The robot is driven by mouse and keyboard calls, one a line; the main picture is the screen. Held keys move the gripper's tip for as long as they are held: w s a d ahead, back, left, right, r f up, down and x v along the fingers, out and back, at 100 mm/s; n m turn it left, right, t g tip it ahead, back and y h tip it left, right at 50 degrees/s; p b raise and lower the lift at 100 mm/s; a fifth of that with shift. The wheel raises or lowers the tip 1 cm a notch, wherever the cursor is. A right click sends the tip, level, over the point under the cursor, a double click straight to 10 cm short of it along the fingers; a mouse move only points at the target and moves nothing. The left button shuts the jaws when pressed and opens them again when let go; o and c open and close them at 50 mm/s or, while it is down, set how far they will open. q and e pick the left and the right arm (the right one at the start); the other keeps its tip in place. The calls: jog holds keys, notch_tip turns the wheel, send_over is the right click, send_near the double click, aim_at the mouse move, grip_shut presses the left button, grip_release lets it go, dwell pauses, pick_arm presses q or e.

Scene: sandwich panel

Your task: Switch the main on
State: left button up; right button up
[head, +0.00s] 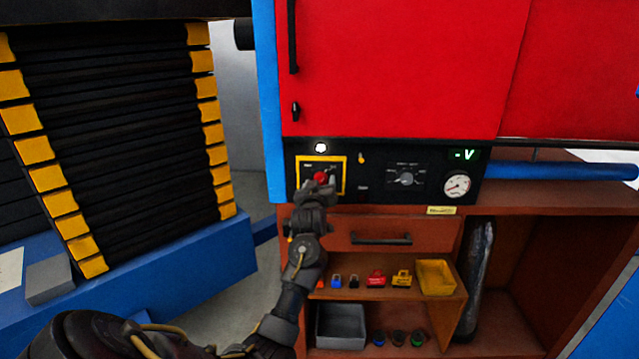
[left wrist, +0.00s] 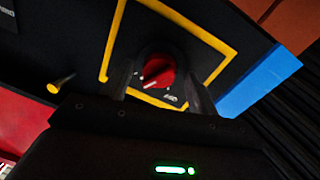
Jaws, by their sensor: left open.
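The main switch is a red rotary knob (head: 320,178) inside a yellow square frame (head: 344,176) on the black control panel (head: 380,158). In the left wrist view the red knob (left wrist: 158,71) sits on a dark round base, with a light mark on its face. My left gripper (head: 318,189) is at the knob. In the left wrist view its two open fingers (left wrist: 160,85) stand on either side of the knob; I cannot tell whether they touch it. A white lamp (head: 320,147) above the frame looks lit. My right gripper is not in view.
A small yellow key-like part (left wrist: 61,84) sticks out beside the frame. Below are a drawer (head: 385,234) and a shelf with padlocks (head: 401,279).

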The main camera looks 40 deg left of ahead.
pick_arm(q)
jog(key=c, duration=0.9)
jog(key=shift+r+m+p, duration=0.3)
jog(key=shift+m+p, duration=0.5)
jog(key=shift+p, duration=0.4)
jog(key=shift+c, duration=0.5)
jog(key=shift+f+m+p, duration=0.3)
jog(key=shift+m+p, duration=0.05)
jog(key=shift+m, duration=0.35)
jog(key=o, duration=0.9)
jog(key=shift+c, duration=0.2)
jog(key=shift+o, duration=0.7)
